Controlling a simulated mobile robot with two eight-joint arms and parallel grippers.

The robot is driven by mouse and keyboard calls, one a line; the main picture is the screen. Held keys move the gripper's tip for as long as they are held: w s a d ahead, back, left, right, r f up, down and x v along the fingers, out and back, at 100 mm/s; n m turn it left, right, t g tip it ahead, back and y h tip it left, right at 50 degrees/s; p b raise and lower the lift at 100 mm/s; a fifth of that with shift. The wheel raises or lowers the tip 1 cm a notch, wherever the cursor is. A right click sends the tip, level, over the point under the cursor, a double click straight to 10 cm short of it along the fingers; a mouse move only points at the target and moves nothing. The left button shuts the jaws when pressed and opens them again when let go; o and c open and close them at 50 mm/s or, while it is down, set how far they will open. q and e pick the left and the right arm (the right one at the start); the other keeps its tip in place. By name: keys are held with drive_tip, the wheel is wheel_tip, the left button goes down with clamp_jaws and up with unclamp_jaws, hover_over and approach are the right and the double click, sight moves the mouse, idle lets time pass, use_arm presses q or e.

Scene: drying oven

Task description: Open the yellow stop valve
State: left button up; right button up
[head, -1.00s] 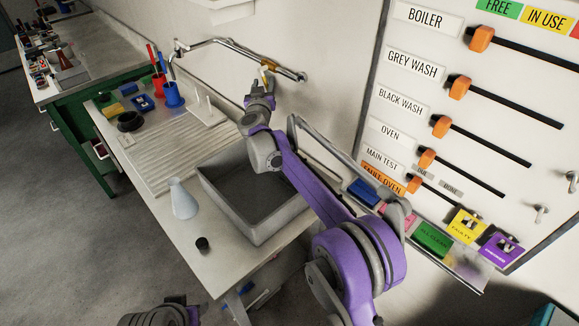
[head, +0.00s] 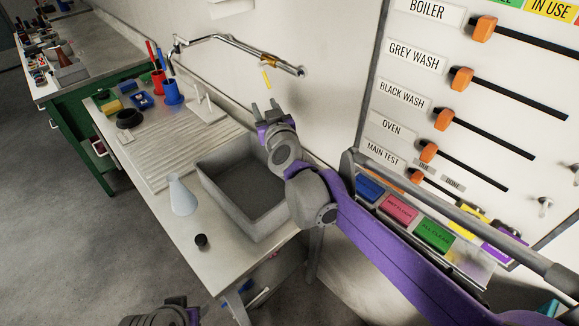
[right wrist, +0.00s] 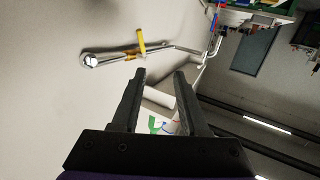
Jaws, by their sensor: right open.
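The yellow valve handle (head: 267,80) sits at the brass-coloured fitting on the chrome wall pipe above the sink. In the head view it points down, crosswise to the pipe. In the right wrist view the handle (right wrist: 141,40) also lies across the pipe, beyond the fingertips. My right gripper (head: 265,106) is open and empty, below the handle and apart from it. Its two dark fingers (right wrist: 158,76) show spread in the wrist view, with nothing between them. My left arm shows only at the bottom edge; its fingers are not visible.
A grey sink basin (head: 212,182) lies below the gripper. A white conical flask (head: 182,197) and a small dark cap (head: 201,241) stand on the bench. Red and blue cups (head: 172,93) stand left. A board with orange sliders (head: 462,78) is at right.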

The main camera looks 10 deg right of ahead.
drive_tip(key=s+d+f+g, duration=0.2)
drive_tip(key=s+f, duration=0.1)
drive_tip(key=s, duration=0.4)
drive_tip(key=s+d+f+g+y+p, duration=0.1)
drive_tip(key=s+d+f+g, duration=0.1)
drive_tip(key=s, duration=0.5)
drive_tip(key=shift+s+f+n+g, duration=0.3)
drive_tip(key=shift+f+n+g, duration=0.15)
drive_tip(key=shift+f, duration=0.6)
drive_tip(key=t+h+b, duration=0.2)
drive_tip(key=t+h, duration=0.4)
approach(266, 78)
drive_tip(key=w, duration=0.3)
drive_tip(key=shift+m, duration=0.25)
drive_tip(key=w+p, duration=0.1)
drive_tip(key=w, duration=0.2)
drive_tip(key=w+d, duration=0.1)
drive_tip(key=w, duration=0.3)
drive_tip(key=w+p, duration=0.1)
drive_tip(key=w, duration=0.2)
drive_tip(key=shift+w+d+f+p, duration=0.15)
drive_tip(key=shift+d+f+p, duration=0.1)
drive_tip(key=shift+f+p, duration=0.1)
clamp_jaws()
